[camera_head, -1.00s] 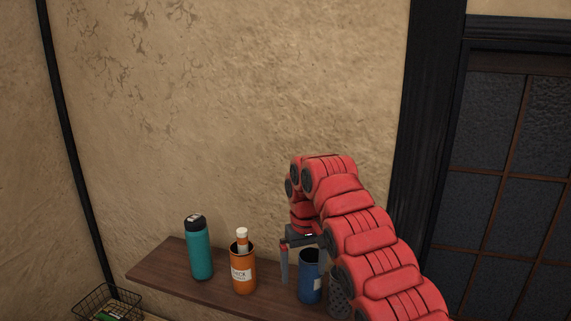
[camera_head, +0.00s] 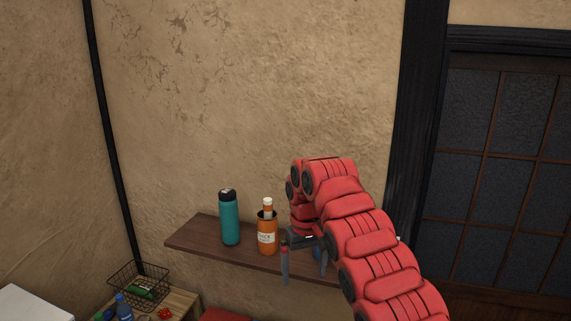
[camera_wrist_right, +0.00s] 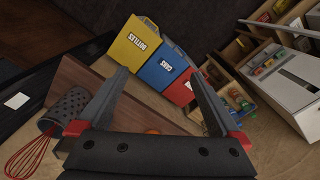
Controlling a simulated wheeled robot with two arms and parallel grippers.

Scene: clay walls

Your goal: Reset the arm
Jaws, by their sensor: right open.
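My right arm, red and segmented, comes in from the lower right in the head view. Its gripper (camera_head: 304,268) points down by the front edge of the wooden shelf (camera_head: 195,236), with its fingers apart and nothing between them. In the right wrist view the two dark fingers (camera_wrist_right: 158,85) also stand wide apart and empty. My left gripper does not show.
A teal bottle (camera_head: 230,220) and an orange can holding a bottle (camera_head: 267,236) stand on the shelf. A blue can is mostly hidden behind my gripper. A wire basket (camera_head: 140,284) sits lower left. Yellow (camera_wrist_right: 135,42), blue (camera_wrist_right: 165,66) and red (camera_wrist_right: 180,90) bins show in the wrist view.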

